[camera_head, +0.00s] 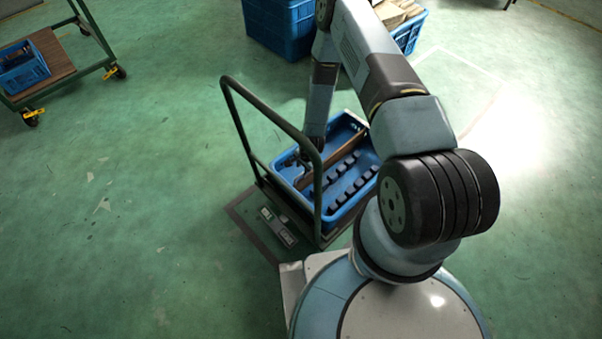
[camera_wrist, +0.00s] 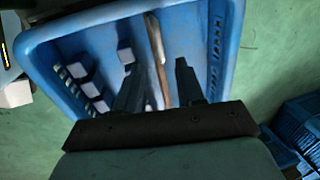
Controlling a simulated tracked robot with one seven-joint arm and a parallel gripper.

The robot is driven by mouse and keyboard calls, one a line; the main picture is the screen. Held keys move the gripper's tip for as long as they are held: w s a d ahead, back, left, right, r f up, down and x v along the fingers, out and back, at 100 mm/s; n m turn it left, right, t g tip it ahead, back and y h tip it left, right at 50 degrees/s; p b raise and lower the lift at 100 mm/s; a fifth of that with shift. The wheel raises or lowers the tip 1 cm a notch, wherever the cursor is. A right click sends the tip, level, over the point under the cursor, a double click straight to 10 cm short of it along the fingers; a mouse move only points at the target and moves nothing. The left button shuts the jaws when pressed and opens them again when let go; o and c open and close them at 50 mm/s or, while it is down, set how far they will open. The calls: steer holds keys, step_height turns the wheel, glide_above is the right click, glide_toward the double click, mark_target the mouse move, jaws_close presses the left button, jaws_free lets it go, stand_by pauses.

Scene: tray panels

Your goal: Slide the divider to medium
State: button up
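The divider is a thin brown panel (camera_head: 332,165) standing on edge across a blue tray (camera_head: 345,222) in the head view. In the wrist view the divider (camera_wrist: 155,45) runs lengthwise between the two fingers of my gripper (camera_wrist: 156,66). A gap shows on each side of it, so the fingers appear open and astride it, not pressed on it. In the head view my gripper is over the tray's left part, its fingertips partly hidden by the arm and the cart handle. I see no readable position label for medium.
The tray sits on a cart with a dark tubular handle (camera_head: 235,105) rising close to my arm. Rows of dark blocks (camera_head: 353,184) stand inside the tray. A blue crate (camera_head: 280,28) stands behind, and another cart (camera_head: 60,58) is at the upper left.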

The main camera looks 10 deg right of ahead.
mark_target(301, 174)
steer(key=shift+w+a+f, duration=0.1)
steer(key=shift+w+f, duration=0.05)
steer(key=shift+f, duration=0.85)
steer(key=shift+w+a+f, duration=0.1)
steer(key=shift+w+f, duration=0.05)
steer(key=shift+f, duration=0.8)
steer(key=shift+w+a+f, duration=0.1)
steer(key=shift+w+f, duration=0.05)
steer(key=shift+f, duration=0.85)
jaws_close()
